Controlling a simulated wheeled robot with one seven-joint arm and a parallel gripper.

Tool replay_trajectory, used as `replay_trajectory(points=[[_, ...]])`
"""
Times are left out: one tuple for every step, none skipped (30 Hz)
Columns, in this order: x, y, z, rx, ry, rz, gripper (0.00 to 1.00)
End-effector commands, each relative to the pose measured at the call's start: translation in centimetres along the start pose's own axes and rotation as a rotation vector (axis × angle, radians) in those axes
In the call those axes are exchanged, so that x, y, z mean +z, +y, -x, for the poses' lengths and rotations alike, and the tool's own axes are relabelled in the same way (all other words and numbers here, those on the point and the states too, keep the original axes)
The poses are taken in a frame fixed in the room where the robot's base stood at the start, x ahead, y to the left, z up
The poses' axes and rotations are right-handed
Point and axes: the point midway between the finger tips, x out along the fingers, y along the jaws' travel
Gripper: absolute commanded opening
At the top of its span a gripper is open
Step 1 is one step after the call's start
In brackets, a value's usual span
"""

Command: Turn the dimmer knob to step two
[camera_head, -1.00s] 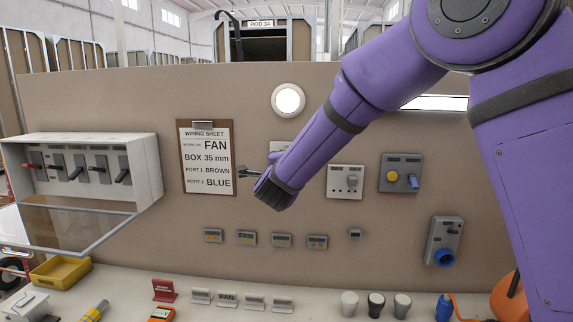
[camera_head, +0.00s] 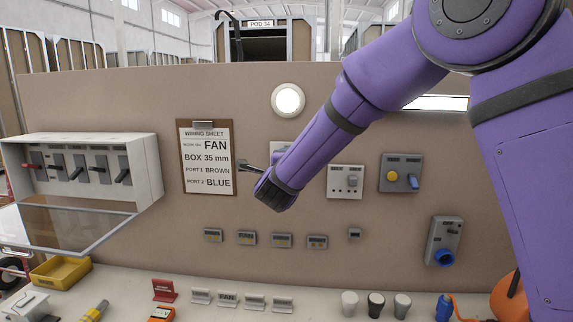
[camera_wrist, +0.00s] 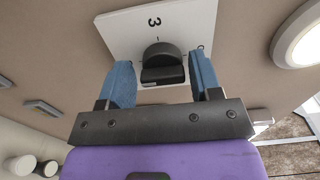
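The dimmer knob (camera_wrist: 162,56) is a dark round knob on a white plate (camera_wrist: 118,32) in the wrist view. A printed 3 shows on the plate beside it, upside down; other marks are hidden or too small to read. My gripper (camera_wrist: 160,66) is open, with one blue finger on each side of the knob and a visible gap to each. I cannot tell how deep the fingertips reach around it. In the head view my gripper (camera_head: 249,166) is at the wall panel, and my arm hides the knob and most of its plate (camera_head: 281,148).
A clipboard wiring sheet (camera_head: 207,160) hangs left of my gripper. A round lamp (camera_head: 288,100) is above. A switch plate (camera_head: 345,182) and a grey control box (camera_head: 400,173) are to the right. Several small labelled modules sit below. A breaker box (camera_head: 85,170) is at far left.

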Motion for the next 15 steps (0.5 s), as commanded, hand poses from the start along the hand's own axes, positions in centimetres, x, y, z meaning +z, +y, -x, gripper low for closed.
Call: replay_trajectory(points=[[0.0, -0.1, 0.0, -0.001, 0.0, 0.0, 0.68], [0.0, -0.1, 0.0, -0.001, 0.0, -0.001, 0.68], [0.0, -0.1, 0.0, -0.002, 0.0, -0.001, 0.68], [0.0, -0.1, 0.0, -0.002, 0.0, -0.001, 0.68], [0.0, -0.1, 0.0, -0.002, 0.0, -0.001, 0.68], [0.0, -0.1, 0.0, -0.003, 0.0, -0.001, 0.68], [0.0, -0.1, 0.0, -0.003, 0.0, -0.001, 0.68], [0.0, -0.1, 0.0, -0.003, 0.0, -0.001, 0.68], [0.0, -0.2, 0.0, -0.003, 0.0, -0.001, 0.68], [0.0, -0.2, 0.1, -0.003, 0.0, -0.001, 0.68], [0.0, -0.2, 0.3, -0.003, 0.0, -0.001, 0.68], [0.1, -0.2, 0.6, -0.003, -0.001, -0.001, 0.68], [0.1, -0.2, 0.9, -0.003, -0.001, -0.001, 0.68], [0.1, -0.2, 1.2, -0.003, -0.002, -0.001, 0.68], [0.1, -0.2, 1.8, -0.003, -0.003, -0.001, 0.68]])
